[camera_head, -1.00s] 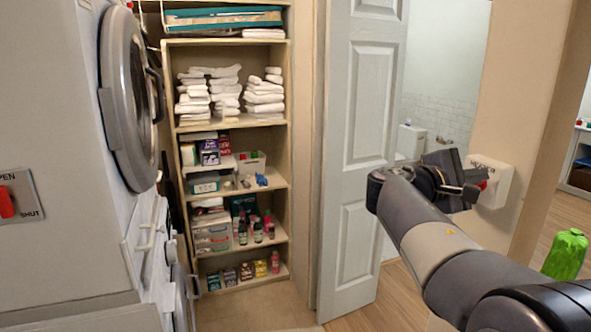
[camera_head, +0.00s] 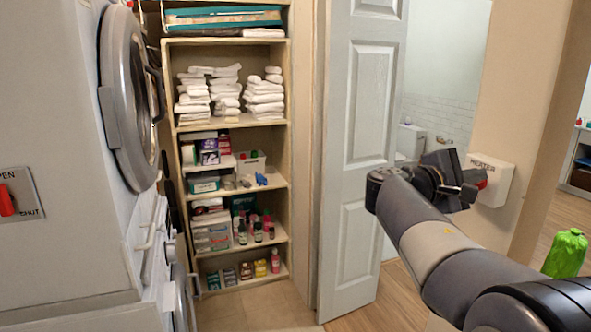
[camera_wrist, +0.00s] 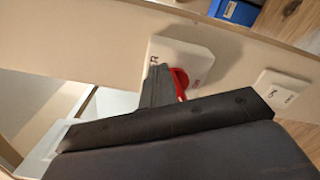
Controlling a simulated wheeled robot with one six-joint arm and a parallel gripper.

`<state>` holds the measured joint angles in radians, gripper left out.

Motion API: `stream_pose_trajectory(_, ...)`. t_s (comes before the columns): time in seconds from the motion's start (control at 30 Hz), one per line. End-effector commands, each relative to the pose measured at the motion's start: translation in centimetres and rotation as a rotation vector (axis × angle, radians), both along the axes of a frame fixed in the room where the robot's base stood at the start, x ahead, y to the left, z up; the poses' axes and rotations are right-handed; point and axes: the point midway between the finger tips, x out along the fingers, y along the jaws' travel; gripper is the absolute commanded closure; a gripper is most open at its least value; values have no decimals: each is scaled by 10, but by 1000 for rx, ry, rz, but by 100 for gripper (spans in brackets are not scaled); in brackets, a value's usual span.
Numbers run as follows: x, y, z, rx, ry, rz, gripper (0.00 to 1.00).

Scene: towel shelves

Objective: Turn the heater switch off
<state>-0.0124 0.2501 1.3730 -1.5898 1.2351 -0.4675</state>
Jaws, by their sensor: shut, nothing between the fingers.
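The heater switch box (camera_head: 490,180) is white, labelled HEATER, and fixed to the beige wall at the right of the head view. The knob's setting cannot be read.
A white door (camera_head: 362,150) stands open left of my arm. A second wall plate (camera_wrist: 278,92) shows in the wrist view. Towel shelves (camera_head: 284,80) and a red OPEN/SHUT switch (camera_head: 8,200) are further left. A green bag (camera_head: 566,253) is at the right.

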Motion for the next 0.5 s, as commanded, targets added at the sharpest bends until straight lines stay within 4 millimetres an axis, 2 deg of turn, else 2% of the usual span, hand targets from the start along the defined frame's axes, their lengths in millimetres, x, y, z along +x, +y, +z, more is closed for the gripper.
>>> stream_pose_trajectory(0.5,-7,-3,-11,0,1,-1,100)
